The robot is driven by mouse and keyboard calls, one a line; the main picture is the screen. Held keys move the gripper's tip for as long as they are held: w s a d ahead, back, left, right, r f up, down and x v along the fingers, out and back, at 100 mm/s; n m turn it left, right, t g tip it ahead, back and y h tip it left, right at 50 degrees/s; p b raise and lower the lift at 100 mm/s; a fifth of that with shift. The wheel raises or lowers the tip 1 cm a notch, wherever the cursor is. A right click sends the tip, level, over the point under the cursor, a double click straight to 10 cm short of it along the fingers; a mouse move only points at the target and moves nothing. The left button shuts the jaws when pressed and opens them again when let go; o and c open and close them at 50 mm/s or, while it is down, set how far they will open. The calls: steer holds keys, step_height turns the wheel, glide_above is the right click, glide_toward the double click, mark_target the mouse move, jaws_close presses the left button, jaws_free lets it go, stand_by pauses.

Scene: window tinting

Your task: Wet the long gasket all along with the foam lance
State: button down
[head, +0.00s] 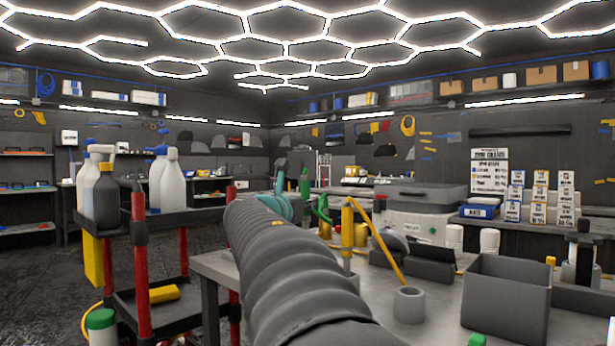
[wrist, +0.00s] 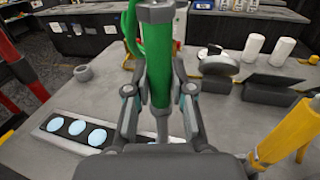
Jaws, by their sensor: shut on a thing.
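My gripper (wrist: 160,92) is shut on an upright green cylinder with a grey cap, which looks like the foam lance (wrist: 158,65). A curved green piece (wrist: 131,32) stands beside its upper part, and a thin grey stem shows below between the fingers. In the head view my grey arm fills the middle, and green parts of the held tool (head: 304,184) show past its end. The gripper fingers are mostly hidden there. I cannot pick out the long gasket for sure in either view.
A pale tray with a black strip and light-blue discs (wrist: 78,130) lies below left of the gripper. A yellow cylinder (wrist: 288,132) stands close at right. A grey bin (head: 507,297) and grey cup (head: 409,304) stand on the bench. A red-posted cart (head: 139,250) carries bottles at left.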

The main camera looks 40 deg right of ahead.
mark_target(303, 183)
steer(key=shift+r, duration=2.45)
